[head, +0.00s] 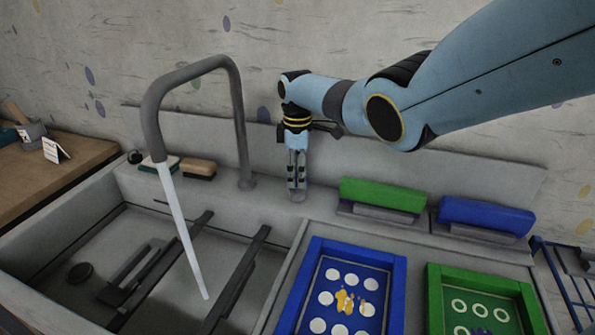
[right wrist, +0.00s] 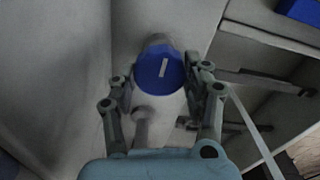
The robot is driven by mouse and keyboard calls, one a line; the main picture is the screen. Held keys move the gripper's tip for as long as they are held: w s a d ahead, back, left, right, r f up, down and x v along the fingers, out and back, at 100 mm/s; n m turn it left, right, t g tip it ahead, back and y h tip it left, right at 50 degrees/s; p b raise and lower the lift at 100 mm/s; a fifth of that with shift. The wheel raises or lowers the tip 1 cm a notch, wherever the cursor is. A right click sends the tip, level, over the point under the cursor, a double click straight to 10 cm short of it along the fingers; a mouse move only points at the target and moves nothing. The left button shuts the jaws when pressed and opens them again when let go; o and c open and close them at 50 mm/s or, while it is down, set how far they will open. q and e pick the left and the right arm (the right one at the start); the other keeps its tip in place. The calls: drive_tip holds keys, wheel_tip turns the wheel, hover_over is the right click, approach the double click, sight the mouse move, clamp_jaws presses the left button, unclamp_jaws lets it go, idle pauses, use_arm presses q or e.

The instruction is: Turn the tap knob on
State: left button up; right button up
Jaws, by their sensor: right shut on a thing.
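The tap (head: 240,120) is a grey curved pipe at the back of the sink. A pale stream of water (head: 180,228) runs from its spout into the basin, and the stream also shows in the right wrist view (right wrist: 252,132). The tap knob (right wrist: 158,70) is a round blue cap with a white line, which stands slightly tilted there. My right gripper (head: 297,180) points down just right of the tap's foot. In the right wrist view its fingers (right wrist: 158,88) are shut on the knob, one on each side. In the head view the gripper hides the knob. My left gripper is not in view.
A blue tray (head: 312,262) and a green tray (head: 435,300) lie right of the sink (head: 80,195). Green (head: 383,193) and blue (head: 487,214) blocks stand behind them. A brown sponge (head: 198,167) lies on the rim left of the tap. Dark bars cross the basin.

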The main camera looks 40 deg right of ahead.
sight(297, 173)
drive_tip(key=shift+w+r, duration=0.1)
idle(0.3)
drive_tip(key=o, duration=1.2)
drive_tip(key=shift+c, duration=0.2)
wheel_tip(297, 173, up, 12)
